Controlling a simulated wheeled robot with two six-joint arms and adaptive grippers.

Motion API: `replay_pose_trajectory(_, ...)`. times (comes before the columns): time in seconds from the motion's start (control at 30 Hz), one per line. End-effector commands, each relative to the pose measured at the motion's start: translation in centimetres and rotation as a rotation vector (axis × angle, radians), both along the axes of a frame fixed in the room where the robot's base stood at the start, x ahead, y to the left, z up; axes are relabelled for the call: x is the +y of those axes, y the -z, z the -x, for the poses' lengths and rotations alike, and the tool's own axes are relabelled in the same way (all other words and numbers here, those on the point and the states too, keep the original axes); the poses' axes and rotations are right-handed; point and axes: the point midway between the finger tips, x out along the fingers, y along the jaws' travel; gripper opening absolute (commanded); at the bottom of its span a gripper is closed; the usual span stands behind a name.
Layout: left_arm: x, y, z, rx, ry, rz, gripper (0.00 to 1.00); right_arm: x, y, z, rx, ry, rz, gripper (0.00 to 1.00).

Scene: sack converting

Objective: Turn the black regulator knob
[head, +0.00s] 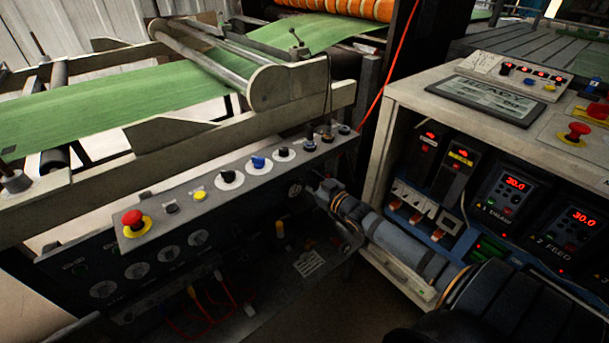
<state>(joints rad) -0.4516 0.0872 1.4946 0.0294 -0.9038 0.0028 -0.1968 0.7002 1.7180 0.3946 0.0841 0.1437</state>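Several knobs sit on the sloping control panel (240,192). A black knob (226,176) on a white disc is left of a blue knob (258,162), and another dark knob (283,152) on a white disc is right of it. I cannot tell for certain which one is the regulator knob; it may be hidden by my gripper. My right gripper (316,184) is at the right end of the panel's dark front face, beside a small round dial (295,190). Its fingers are dark and small, so their opening and any contact are unclear. My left gripper is not in view.
A red mushroom button (133,219) and a yellow button (200,195) stand on the panel's left part. Several round dials line the front face. Cables hang below. A cabinet (400,100) with red displays stands at right, close to my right arm.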

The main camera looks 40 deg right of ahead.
Motion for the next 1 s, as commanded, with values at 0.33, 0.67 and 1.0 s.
replay_pose_trajectory(0.33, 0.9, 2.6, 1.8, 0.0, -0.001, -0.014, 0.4, 0.0, -0.2, 0.0, -0.018, 0.001, 0.252, 0.0)
replay_pose_trajectory(0.67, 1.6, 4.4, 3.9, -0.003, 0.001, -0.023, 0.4, -0.1, -0.2, 0.0, -0.035, 0.001, 0.462, 0.0)
replay_pose_trajectory(1.0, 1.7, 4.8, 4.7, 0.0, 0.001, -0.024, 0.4, 0.0, -0.1, 0.0, -0.044, 0.001, 0.558, 0.0)
